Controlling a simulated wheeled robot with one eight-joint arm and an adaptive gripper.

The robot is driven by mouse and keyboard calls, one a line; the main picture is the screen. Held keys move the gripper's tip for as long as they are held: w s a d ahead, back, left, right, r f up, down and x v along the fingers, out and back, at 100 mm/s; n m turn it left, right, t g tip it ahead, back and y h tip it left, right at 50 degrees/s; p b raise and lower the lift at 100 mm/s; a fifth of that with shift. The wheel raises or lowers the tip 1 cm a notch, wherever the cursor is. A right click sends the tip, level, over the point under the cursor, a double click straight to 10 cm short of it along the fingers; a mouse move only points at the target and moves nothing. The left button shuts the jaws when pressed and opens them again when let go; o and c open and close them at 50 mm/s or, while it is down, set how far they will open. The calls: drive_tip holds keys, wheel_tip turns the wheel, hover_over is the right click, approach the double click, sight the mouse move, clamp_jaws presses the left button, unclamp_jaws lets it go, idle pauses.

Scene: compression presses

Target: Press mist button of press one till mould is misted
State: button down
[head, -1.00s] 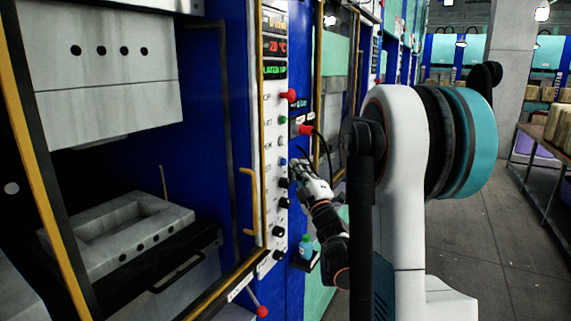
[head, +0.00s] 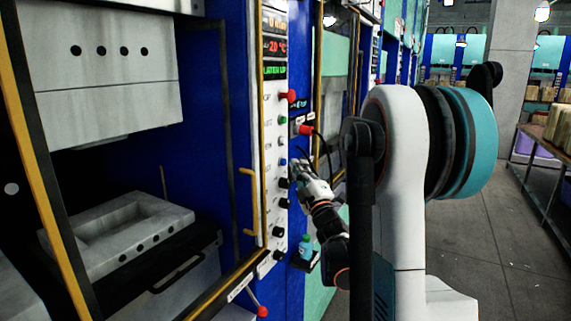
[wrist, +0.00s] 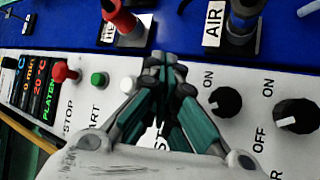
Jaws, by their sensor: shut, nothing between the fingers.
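The control panel (head: 272,150) of the press at left carries a column of buttons and knobs. A small blue button (head: 283,162) sits below a white button (head: 281,141). My gripper (head: 294,165) is shut and empty, its fingertips at the blue button; contact cannot be told. In the wrist view, my fingertips (wrist: 165,62) cover the panel between the white button (wrist: 128,84) and a black knob (wrist: 226,101), hiding the blue button and most of its label. The pale grey mould (head: 125,222) lies open in the press at left; no mist shows on it.
A red stop button (head: 288,96) and green start button (head: 282,119) are above my gripper, black knobs (head: 284,203) below. A yellow door handle (head: 247,200) is left of the panel. A red-ended hose connector (head: 303,129) and a small bottle (head: 306,245) are close to my arm.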

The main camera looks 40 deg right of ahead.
drive_tip(key=shift+w, duration=0.1)
drive_tip(key=shift+w+a, duration=0.15)
drive_tip(key=shift+w, duration=0.15)
drive_tip(key=shift+w+a, duration=0.2)
drive_tip(key=shift+w, duration=0.3)
idle(1.0)
drive_tip(key=shift+s, duration=0.1)
drive_tip(key=shift+s+d+b, duration=0.3)
drive_tip(key=shift+s, duration=0.5)
drive_tip(key=s, duration=0.1)
drive_tip(key=s+d, duration=0.1)
drive_tip(key=s, duration=0.1)
drive_tip(key=s+d, duration=0.1)
drive_tip(key=shift+s, duration=0.3)
idle(0.9)
